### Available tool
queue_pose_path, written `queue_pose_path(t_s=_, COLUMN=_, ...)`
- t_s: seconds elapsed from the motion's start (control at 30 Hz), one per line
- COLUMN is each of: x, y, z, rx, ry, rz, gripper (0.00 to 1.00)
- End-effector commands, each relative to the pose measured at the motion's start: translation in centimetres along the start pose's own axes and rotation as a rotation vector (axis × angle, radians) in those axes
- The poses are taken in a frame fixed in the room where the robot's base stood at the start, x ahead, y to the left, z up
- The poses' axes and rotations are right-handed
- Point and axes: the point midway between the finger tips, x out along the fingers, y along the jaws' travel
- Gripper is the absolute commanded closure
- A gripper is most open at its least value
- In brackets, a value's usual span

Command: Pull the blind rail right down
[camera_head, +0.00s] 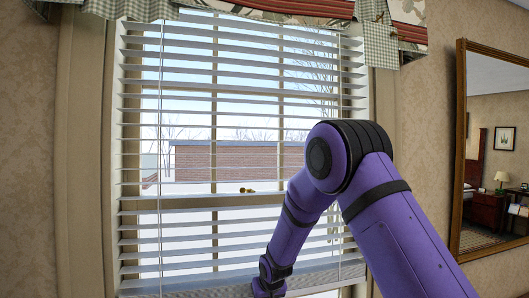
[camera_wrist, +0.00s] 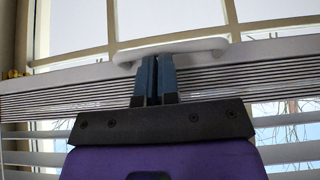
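The blind rail (camera_head: 185,288) is a pale grey bar under the white slats, low in the head view near the bottom edge. In the wrist view the rail (camera_wrist: 268,48) runs across the picture with a white bar handle (camera_wrist: 205,45) on it. My gripper (camera_wrist: 157,62) has its two dark blue fingers close together at the handle. The fingertips meet the handle's lower edge in the picture, and their ends are hidden by it. I cannot tell whether the handle is pinched. In the head view my arm hides the gripper.
The open white slats (camera_head: 190,107) cover most of the window, with cords hanging in front. A patterned valance (camera_head: 300,8) hangs above. A wood-framed mirror (camera_head: 460,150) is on the right wall. Stacked slats (camera_wrist: 225,78) lie against the rail in the wrist view.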

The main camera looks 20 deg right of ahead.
Motion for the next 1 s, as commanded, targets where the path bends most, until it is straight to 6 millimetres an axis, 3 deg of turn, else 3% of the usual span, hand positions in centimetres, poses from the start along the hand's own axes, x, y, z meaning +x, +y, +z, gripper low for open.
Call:
queue_pose_path(t_s=0.03, x=1.8, y=0.1, z=1.1, rx=0.000, ry=-0.003, rz=0.003, gripper=1.00)
queue_pose_path(t_s=0.3, x=9.8, y=0.1, z=6.3, rx=0.000, ry=-0.001, rz=0.003, gripper=1.00)
queue_pose_path(t_s=1.0, x=29.5, y=0.0, z=19.1, rx=0.001, ry=0.001, rz=0.001, gripper=1.00)
